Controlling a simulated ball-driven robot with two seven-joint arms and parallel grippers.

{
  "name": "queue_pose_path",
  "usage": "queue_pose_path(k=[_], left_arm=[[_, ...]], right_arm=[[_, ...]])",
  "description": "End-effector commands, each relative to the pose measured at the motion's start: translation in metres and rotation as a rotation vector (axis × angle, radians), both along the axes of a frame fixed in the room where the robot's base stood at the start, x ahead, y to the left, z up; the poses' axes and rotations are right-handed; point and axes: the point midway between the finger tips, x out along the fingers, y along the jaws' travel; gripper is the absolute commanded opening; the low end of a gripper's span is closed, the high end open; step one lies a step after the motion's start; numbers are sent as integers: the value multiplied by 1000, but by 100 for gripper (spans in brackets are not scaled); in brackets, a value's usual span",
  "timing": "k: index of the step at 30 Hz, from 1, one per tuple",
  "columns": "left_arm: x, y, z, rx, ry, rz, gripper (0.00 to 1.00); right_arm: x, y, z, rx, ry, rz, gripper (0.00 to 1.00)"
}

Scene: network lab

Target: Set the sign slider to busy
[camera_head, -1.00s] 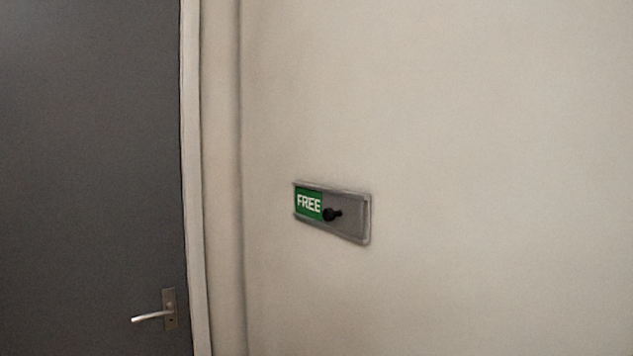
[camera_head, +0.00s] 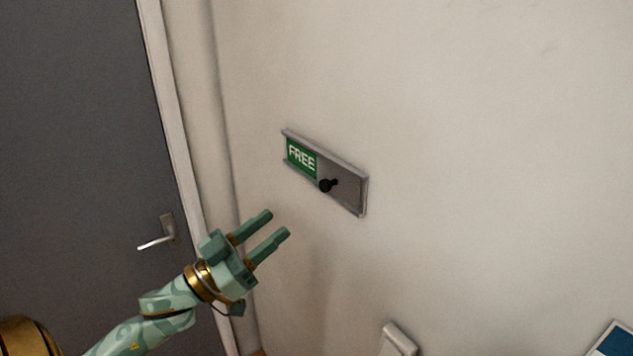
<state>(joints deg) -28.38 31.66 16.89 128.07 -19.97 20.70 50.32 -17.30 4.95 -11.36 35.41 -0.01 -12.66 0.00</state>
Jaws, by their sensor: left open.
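The sign (camera_head: 345,188) is a grey metal rail fixed to the beige wall, and it looks tilted in the head view. Its left part shows a green panel (camera_head: 301,158) with the word FREE. The right part is a grey cover with a black knob (camera_head: 326,185) at its left edge, beside the green panel. My left gripper (camera_head: 278,223) is open and empty. It appears below and left of the knob, apart from it, with its fingers pointing up and right. My right gripper is not in view.
A dark grey door (camera_head: 75,130) with a metal handle (camera_head: 158,240) and a pale frame is at the left. A white switch-like box (camera_head: 397,340) is low on the wall. A blue panel with a white border (camera_head: 615,341) shows at the lower right. The wall around the sign is bare.

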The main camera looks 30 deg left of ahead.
Motion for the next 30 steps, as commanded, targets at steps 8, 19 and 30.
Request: queue_pose_path(k=[8, 19, 30], left_arm=[[61, -24, 32, 0, -3, 0, 42], [96, -39, 44, 0, 1, 1, 42], [97, -40, 43, 0, 1, 2, 9]], right_arm=[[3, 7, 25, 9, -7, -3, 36], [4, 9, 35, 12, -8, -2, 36], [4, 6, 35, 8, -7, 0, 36]])
